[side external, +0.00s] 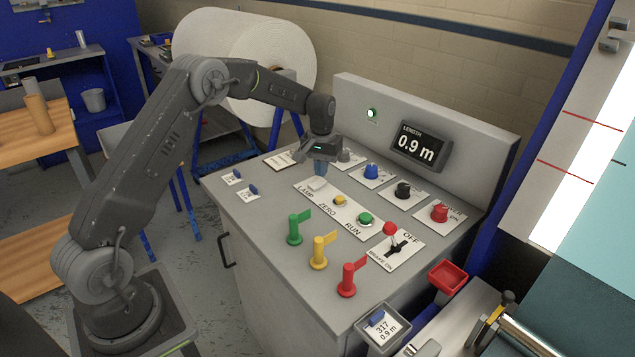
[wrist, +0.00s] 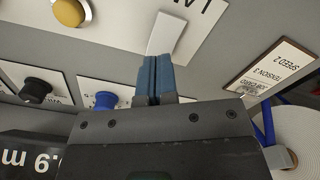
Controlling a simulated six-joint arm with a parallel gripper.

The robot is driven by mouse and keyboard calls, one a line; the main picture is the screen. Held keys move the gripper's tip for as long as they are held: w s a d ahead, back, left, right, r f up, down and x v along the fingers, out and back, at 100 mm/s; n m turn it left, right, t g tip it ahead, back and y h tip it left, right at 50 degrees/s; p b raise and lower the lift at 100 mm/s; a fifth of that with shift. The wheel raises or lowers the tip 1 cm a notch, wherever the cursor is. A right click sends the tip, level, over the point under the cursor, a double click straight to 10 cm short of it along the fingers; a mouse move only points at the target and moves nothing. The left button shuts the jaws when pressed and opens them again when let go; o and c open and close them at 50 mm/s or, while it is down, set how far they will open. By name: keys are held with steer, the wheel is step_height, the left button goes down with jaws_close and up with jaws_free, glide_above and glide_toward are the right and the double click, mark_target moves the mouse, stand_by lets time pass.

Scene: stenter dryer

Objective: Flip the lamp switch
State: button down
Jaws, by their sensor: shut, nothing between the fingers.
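The lamp switch (side external: 317,184) is a white rocker at the LAMP end of a white label strip on the grey console top. It also shows in the wrist view (wrist: 166,33), just beyond my fingertips. My gripper (side external: 320,175) points down at the far end of this switch. Its blue fingers (wrist: 153,62) are shut together with nothing between them. The fingertips overlap one end of the switch in the wrist view; I cannot tell whether they touch it.
A yellow button (side external: 340,201) and green button (side external: 366,219) share the strip. Blue (side external: 371,171), black (side external: 403,189) and red knobs (side external: 439,212) line the back. Green (side external: 295,229), yellow (side external: 319,252) and red flag handles (side external: 347,280) stand in front. A green light (side external: 372,114) glows on the back panel.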

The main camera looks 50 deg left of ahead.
steer(key=shift+r, duration=2.45)
steer(key=shift+r, duration=0.1)
step_height(320, 180, up, 8)
steer(key=r+m+t, duration=0.1)
glide_above(322, 181)
steer(key=s+d, duration=0.5)
steer(key=s+d+r+m+t, duration=0.2)
steer(key=s+d+r, duration=0.35)
steer(key=s, duration=0.25)
steer(key=s+d+m+t, duration=0.1)
steer(key=s+d, duration=0.2)
steer(key=s, duration=0.7)
steer(key=s+d+f+m+t, duration=0.1)
steer(key=s+d+m, duration=0.1)
steer(key=s, duration=0.8)
steer(key=shift+d+t, duration=0.3)
steer(key=shift+d, duration=0.5)
steer(key=shift+w, duration=0.1)
